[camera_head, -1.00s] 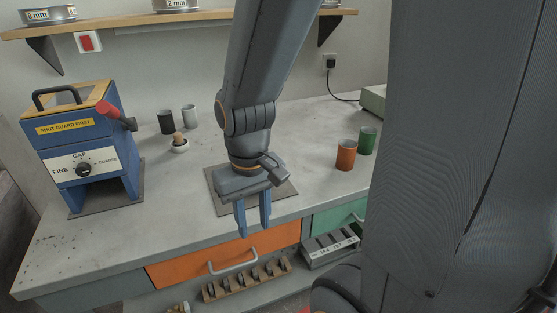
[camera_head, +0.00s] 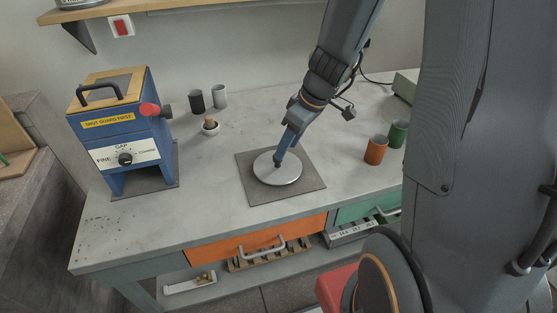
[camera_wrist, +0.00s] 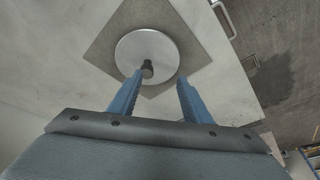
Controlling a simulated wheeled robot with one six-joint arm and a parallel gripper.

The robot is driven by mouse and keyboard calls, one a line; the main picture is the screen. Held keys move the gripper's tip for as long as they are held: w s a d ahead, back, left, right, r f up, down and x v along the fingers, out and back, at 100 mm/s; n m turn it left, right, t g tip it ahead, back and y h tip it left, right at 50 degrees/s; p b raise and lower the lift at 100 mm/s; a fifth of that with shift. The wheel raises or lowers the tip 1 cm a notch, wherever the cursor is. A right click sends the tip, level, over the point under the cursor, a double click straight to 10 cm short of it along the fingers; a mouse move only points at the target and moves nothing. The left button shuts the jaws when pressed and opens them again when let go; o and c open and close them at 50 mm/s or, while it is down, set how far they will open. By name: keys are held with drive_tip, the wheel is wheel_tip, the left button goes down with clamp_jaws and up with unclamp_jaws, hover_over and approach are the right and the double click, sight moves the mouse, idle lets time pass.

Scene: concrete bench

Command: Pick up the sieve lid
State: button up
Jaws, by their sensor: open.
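The sieve lid (camera_head: 284,174) is a pale grey metal disc with a small dark knob in its middle. It lies flat on a square grey mat (camera_head: 310,184) on the bench. In the wrist view the lid (camera_wrist: 128,58) and its knob (camera_wrist: 147,68) show just beyond the fingers. My gripper (camera_head: 281,158) points down over the lid in the head view. In the wrist view my gripper (camera_wrist: 160,84) is open, with its blue fingers apart. The knob appears nearer the left finger; I cannot tell whether they touch.
A blue crusher box (camera_head: 122,140) stands at left on the bench. Behind are a dark cup (camera_head: 197,102), a light cup (camera_head: 220,96) and a small white mortar (camera_head: 210,128). An orange cup (camera_head: 376,150) and a green cup (camera_head: 398,134) stand at right. The front bench area is clear.

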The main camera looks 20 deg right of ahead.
sight(278, 163)
drive_tip(key=shift+n+t, duration=0.3)
drive_tip(key=shift+n, duration=0.3)
drive_tip(key=shift+w+a+f+p, duration=0.15)
drive_tip(key=shift+w+f+p, duration=0.2)
drive_tip(key=shift+w+f, duration=0.6)
drive_tip(key=shift+w+a+f+p, duration=0.15)
drive_tip(key=shift+w+f+p, duration=0.3)
drive_tip(key=shift+f, duration=0.75)
drive_tip(key=shift+w+a+f+p, duration=0.15)
drive_tip(key=shift+w+f+p, duration=0.1)
drive_tip(key=shift+w+f, duration=0.75)
drive_tip(key=shift+s, duration=0.15)
clamp_jaws()
